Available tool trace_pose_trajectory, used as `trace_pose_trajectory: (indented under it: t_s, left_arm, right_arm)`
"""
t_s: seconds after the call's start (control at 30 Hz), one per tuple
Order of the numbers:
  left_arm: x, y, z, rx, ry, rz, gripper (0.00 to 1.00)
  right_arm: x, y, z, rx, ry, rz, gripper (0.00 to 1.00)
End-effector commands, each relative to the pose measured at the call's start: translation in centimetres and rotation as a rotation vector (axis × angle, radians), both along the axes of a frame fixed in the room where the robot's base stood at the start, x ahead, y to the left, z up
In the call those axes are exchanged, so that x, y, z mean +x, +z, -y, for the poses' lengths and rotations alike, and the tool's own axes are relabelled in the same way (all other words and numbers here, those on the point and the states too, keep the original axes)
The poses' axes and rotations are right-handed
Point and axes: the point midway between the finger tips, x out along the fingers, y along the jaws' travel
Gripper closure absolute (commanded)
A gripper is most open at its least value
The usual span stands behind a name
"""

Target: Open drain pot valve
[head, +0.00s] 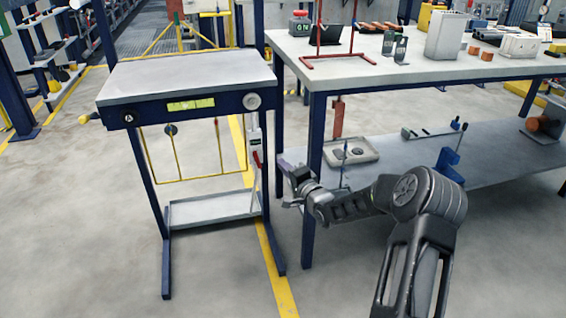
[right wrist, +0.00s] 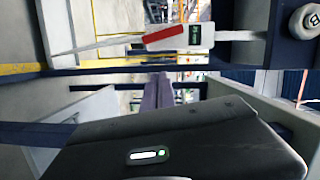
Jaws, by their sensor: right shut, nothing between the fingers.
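A grey-topped stand with a blue frame (head: 185,84) is left of centre in the head view. At its right side a thin upright pipe carries a pale box with a red lever (head: 257,159), likely the drain valve. The right wrist view shows the red lever (right wrist: 172,36) lying along the pale valve body (right wrist: 200,37), its picture turned sideways. My left gripper is out of view.
A shallow tray (head: 180,211) sits low in the stand, with a yellow wire frame (head: 152,160) hanging above. A workbench (head: 350,76) with a lower shelf (head: 400,170) stands close on the right. Open floor lies left and in front.

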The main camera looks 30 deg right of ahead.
Motion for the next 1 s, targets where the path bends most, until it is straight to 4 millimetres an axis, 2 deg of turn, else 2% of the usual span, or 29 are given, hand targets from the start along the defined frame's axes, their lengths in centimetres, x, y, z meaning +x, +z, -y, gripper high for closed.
trace_pose_trajectory:
  t_s: [0.2, 0.4, 0.57, 1.0]
  left_arm:
    - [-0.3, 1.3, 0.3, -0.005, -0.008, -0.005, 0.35]
    - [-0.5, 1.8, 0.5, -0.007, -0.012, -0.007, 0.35]
    - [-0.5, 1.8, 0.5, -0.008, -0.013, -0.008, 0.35]
    - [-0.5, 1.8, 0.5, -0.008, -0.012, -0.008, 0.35]
  right_arm:
    - [-4.0, 0.3, -0.1, -0.001, -0.004, -0.004, 1.00]
    - [-6.6, 0.4, -0.4, -0.002, -0.004, -0.004, 1.00]
    - [-7.2, 0.4, -0.4, -0.002, -0.003, -0.002, 1.00]
    - [-7.2, 0.3, -0.5, -0.001, -0.003, -0.002, 1.00]
